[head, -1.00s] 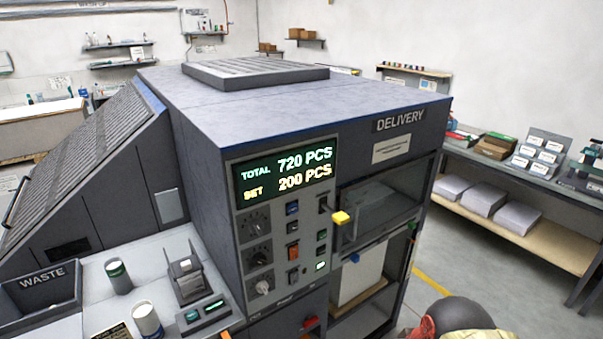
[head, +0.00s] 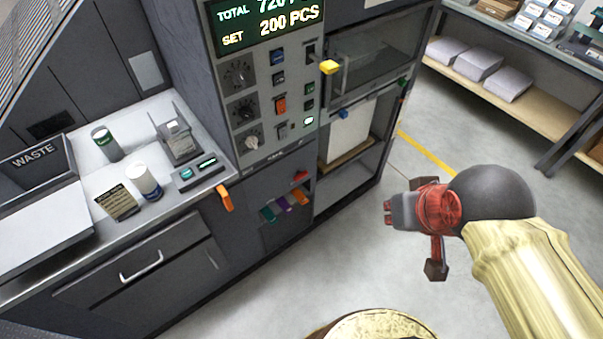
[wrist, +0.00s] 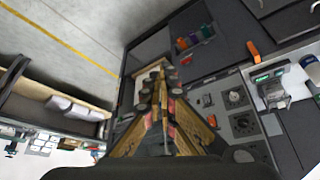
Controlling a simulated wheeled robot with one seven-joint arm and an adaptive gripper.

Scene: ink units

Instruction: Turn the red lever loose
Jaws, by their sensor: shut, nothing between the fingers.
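A small red lever (head: 300,177) sits on the lower front of the dark grey machine (head: 190,50), above a row of green, purple and orange handles (head: 285,204). In the wrist view a small red part, likely this lever (wrist: 186,60), shows near the coloured handles, just beyond the fingers. My gripper (head: 388,212) hangs to the right of the lever in the head view, apart from the machine. Its fingers are shut and empty. In the wrist view the gripper (wrist: 160,85) covers part of the machine front.
An orange handle (head: 225,197) sticks out from the counter edge, left of the red lever. A yellow-tipped lever (head: 329,67) and a blue knob (head: 343,113) jut out near the delivery opening. Open floor (head: 370,270) lies before the machine. A shelf with paper stacks (head: 478,64) stands at right.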

